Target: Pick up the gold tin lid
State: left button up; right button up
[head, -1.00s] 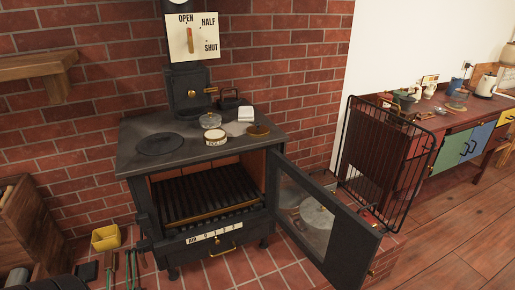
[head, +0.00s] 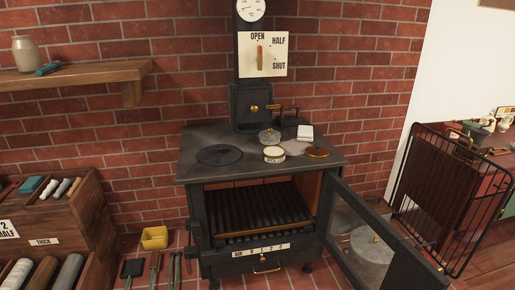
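A small round tin (head: 274,154) with a cream top, a gold-coloured rim and a dark label stands on the front of the black stove top (head: 205,136). A flat brownish-gold round piece (head: 317,152), which looks like a lid, lies to its right near the stove's right edge. I cannot tell for certain which of these is the gold tin lid. Neither of my grippers is in view.
A glass-like lid (head: 269,137), a white block (head: 305,132) and a dark iron (head: 289,126) are close by. The stove door (head: 375,240) hangs open to the front right. A black guard (head: 450,200) stands right. Wooden bins (head: 90,205) stand left.

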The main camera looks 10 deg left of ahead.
aim_at(317, 151)
jog(key=i+u, duration=0.25)
jog(key=u, duration=0.25)
jog(key=i+u, duration=0.2)
jog(key=u, duration=0.3)
